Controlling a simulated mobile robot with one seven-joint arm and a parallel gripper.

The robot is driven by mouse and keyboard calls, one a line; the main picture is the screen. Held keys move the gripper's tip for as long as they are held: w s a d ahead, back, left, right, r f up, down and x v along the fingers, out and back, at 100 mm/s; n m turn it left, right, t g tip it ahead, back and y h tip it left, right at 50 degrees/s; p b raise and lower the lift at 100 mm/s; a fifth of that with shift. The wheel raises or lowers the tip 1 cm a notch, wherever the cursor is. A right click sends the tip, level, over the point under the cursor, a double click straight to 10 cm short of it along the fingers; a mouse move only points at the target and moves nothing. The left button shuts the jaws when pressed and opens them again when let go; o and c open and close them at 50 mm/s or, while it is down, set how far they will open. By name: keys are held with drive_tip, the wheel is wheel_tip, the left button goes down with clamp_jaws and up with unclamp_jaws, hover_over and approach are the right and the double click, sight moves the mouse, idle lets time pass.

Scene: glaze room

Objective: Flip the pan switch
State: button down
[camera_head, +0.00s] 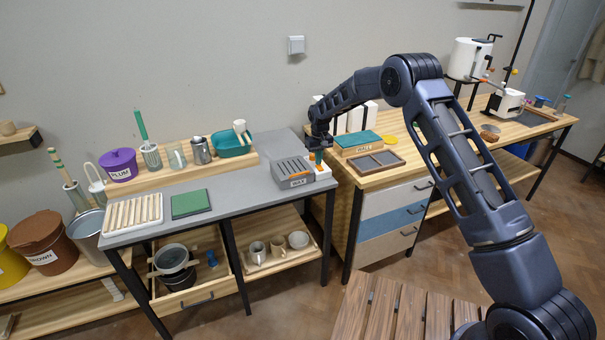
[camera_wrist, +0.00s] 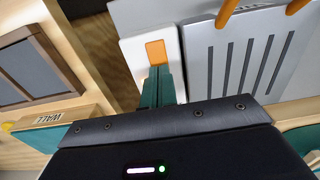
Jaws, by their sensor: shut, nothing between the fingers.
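The grey slotted pan (camera_head: 291,170), labelled WAX, stands at the right end of the grey-topped table. Its slotted top (camera_wrist: 245,65) fills the upper right of the wrist view. Beside it is a white switch plate (camera_wrist: 137,59) with an orange rocker (camera_wrist: 156,52). In the head view only a bit of the white plate (camera_head: 322,173) shows below my gripper. My gripper (camera_head: 318,158) points down over the plate. In the wrist view its teal fingers (camera_wrist: 159,72) are shut and empty, their tips at the rocker's near edge. I cannot tell whether they touch it.
Two orange bars (camera_wrist: 228,12) rise from the pan's far side. A wooden bench (camera_head: 375,180) with a framed dark tray (camera_head: 376,160) and a green-topped box (camera_head: 358,142) stands close on the right.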

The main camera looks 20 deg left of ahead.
drive_tip(key=shift+f, duration=0.55)
idle(0.4)
drive_tip(key=shift+r, duration=3.55)
